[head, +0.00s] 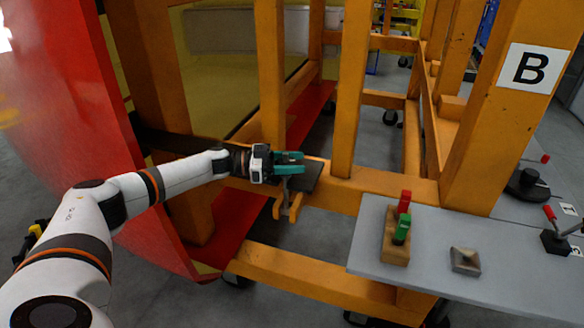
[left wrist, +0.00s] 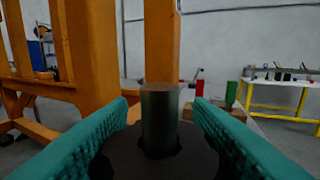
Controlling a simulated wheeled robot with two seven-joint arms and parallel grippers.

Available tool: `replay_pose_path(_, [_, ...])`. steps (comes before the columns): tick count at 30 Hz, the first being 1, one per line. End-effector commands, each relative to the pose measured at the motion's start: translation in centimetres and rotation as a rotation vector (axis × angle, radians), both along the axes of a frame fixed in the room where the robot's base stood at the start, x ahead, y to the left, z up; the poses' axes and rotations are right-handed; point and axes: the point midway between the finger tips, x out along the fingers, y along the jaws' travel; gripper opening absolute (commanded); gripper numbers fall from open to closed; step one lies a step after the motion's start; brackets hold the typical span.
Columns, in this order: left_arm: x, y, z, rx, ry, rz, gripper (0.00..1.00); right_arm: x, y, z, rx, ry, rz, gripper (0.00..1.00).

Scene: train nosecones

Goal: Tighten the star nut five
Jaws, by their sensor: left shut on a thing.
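My left gripper (head: 290,163) reaches in from the left to the orange frame and has teal fingers. In the left wrist view the two teal fingers lie on either side of a dark, lobed star nut (left wrist: 160,158), and the gripper is shut on it. A grey metal rod (left wrist: 160,118) stands up through the middle of the nut. In the head view the nut is mostly hidden by the fingers; which number it bears cannot be read. My right gripper is not in view.
The orange frame (head: 350,90) has posts and beams close around the gripper. A red curved panel (head: 75,110) is at the left. A grey shelf (head: 460,285) at the lower right holds a wooden block (head: 396,245) with red and green parts and a small metal piece (head: 465,261).

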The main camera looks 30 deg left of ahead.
Motion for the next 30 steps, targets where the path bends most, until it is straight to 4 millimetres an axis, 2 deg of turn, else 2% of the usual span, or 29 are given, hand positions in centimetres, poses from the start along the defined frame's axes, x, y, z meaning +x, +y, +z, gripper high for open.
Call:
replay_pose_path(1, [0.2,0.1,-0.1,-0.003,-0.007,-0.026,0.23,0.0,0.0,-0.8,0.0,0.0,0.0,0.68])
replay_pose_path(9, [-0.1,-0.1,0.1,-0.006,-0.006,-0.146,0.23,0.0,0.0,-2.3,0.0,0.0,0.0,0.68])
replay_pose_path(28, [-0.2,-0.2,0.4,-0.007,-0.008,-0.188,0.23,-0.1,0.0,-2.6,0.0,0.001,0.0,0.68])
replay_pose_path(29, [-0.2,-0.2,0.4,-0.007,-0.008,-0.188,0.51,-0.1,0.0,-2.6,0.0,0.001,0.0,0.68])
replay_pose_path(30, [-0.2,-0.2,0.4,-0.007,-0.008,-0.188,0.57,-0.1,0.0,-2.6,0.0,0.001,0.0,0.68])
